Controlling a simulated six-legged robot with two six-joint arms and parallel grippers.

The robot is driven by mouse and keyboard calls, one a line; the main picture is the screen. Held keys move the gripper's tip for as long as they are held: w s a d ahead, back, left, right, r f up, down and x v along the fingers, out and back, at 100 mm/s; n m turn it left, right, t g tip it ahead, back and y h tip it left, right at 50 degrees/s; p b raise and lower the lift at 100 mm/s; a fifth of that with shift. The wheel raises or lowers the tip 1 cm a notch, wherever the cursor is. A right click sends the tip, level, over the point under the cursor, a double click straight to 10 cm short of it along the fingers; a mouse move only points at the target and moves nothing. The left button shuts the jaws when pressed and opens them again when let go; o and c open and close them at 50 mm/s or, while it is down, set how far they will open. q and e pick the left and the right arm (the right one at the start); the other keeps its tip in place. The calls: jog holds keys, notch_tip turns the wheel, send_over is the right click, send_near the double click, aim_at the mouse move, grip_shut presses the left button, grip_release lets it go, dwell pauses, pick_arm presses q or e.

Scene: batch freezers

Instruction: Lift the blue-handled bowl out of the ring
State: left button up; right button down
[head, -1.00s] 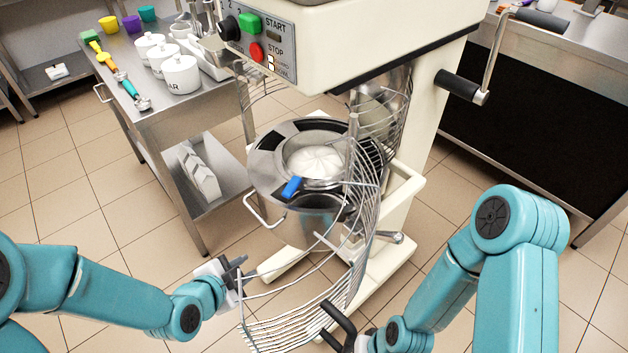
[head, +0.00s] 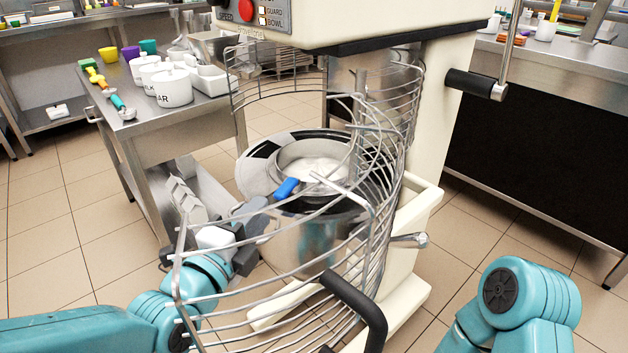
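The bowl (head: 290,155) is a steel one with white contents, and its blue handle (head: 286,188) points to the front left. It sits inside the wide steel-and-black ring (head: 257,178) on top of a large steel pot (head: 300,240) under the mixer head. My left gripper (head: 252,234) is at the pot's left side, below and left of the blue handle and apart from it. Its fingers are spread, one above the other. The pot's side handle is hidden there. My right gripper is out of view; only my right arm shows.
A curved wire guard (head: 385,205) passes in front and right of the pot, with a black loop handle (head: 357,308) near me. The cream mixer (head: 380,25) overhangs the bowl. A steel table (head: 150,125) with white canisters (head: 172,87) stands left. Floor is free at right.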

aim_at(282, 184)
pick_arm(q)
jog(key=b+x, duration=0.1)
jog(key=x, duration=0.8)
jog(key=shift+s+d+r, duration=0.1)
jog(key=shift+s+d, duration=0.05)
grip_shut()
jog(key=shift+r, duration=0.25)
